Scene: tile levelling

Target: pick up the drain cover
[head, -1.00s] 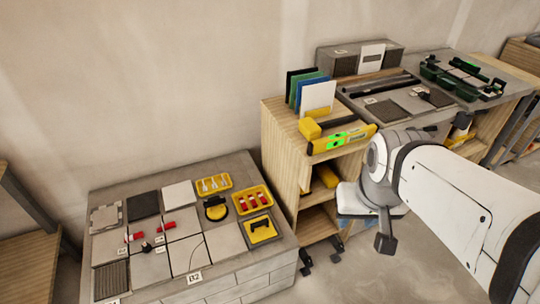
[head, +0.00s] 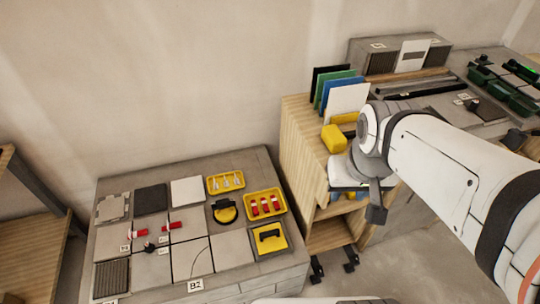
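A dark grey ribbed square (head: 112,277), which looks like the drain cover, lies flat at the front left corner of the low grey block's top (head: 240,158). Pale tiles lie beside it. My arm comes in from the right, well away from it. A dark end piece (head: 376,214) hangs below the arm's joint, to the right of the low block. I cannot make out two fingertips there, nor whether anything is held. Nothing of mine touches the ribbed square.
Red clips (head: 137,233) and a small dark knob (head: 149,248) sit near the ribbed square. Yellow trays (head: 282,205) stand at the block's right. A wooden shelf unit (head: 300,130) with upright coloured sheets (head: 340,95) stands behind my arm. A wooden shelf (head: 30,220) is at far left.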

